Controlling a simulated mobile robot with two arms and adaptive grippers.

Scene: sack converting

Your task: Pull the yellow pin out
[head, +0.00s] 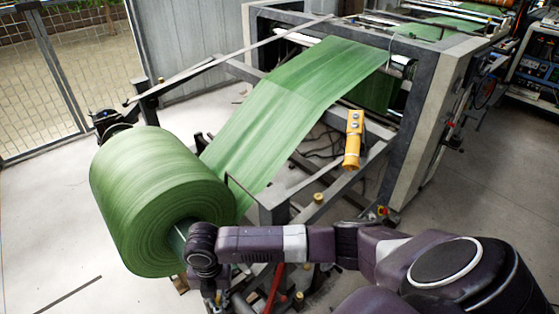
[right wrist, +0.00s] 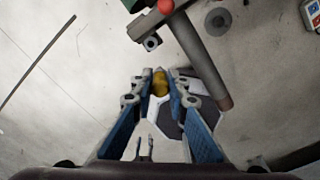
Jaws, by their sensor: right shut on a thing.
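The yellow pin (right wrist: 160,83) shows in the right wrist view as a small rounded yellow piece between my fingertips. My right gripper (right wrist: 160,92) is shut on it, with a blue-sided finger on each side. In the head view my right arm reaches left across the front of the machine, and its wrist is in front of the core of the green roll (head: 150,195). The pin is hidden there behind my wrist. I cannot tell whether the pin is seated in anything. My left gripper is not in view.
A green web runs from the roll up into the machine frame (head: 425,110). A yellow control pendant (head: 353,140) hangs at the machine's near side. In the right wrist view a grey bar (right wrist: 200,60) passes close to my right finger. Bare floor (right wrist: 60,120) lies to the left.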

